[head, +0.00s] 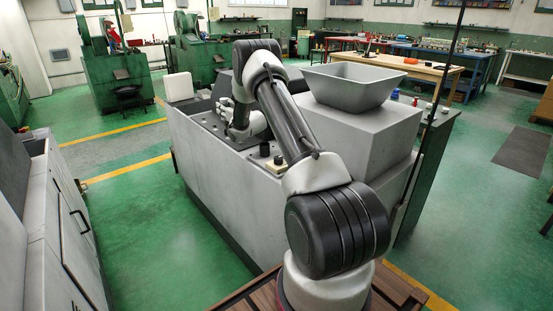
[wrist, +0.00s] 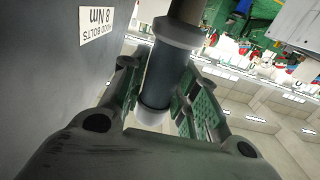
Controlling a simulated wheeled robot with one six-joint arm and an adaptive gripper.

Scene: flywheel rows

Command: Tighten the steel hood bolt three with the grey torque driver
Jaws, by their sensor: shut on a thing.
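In the wrist view my gripper (wrist: 165,85) is shut on a dark grey cylinder with paler collars, the grey torque driver (wrist: 168,72). A thin shaft runs from its far end out of the top of the frame, so its tip is not seen. In the head view my gripper (head: 242,132) is low at the top of the grey machine (head: 225,165), and the driver cannot be made out there. Small dark spots, perhaps bolts (head: 206,119), show on the machine top left of the gripper. Which one is bolt three cannot be told.
A label (wrist: 97,22) reading "HOOD BOLTS 8 Nm" shows upside down on a dark panel in the wrist view. A grey hopper (head: 355,88) stands on the machine's raised right part. Black knobs (head: 265,150) sit near my arm. Another grey machine (head: 60,220) stands left, across green floor.

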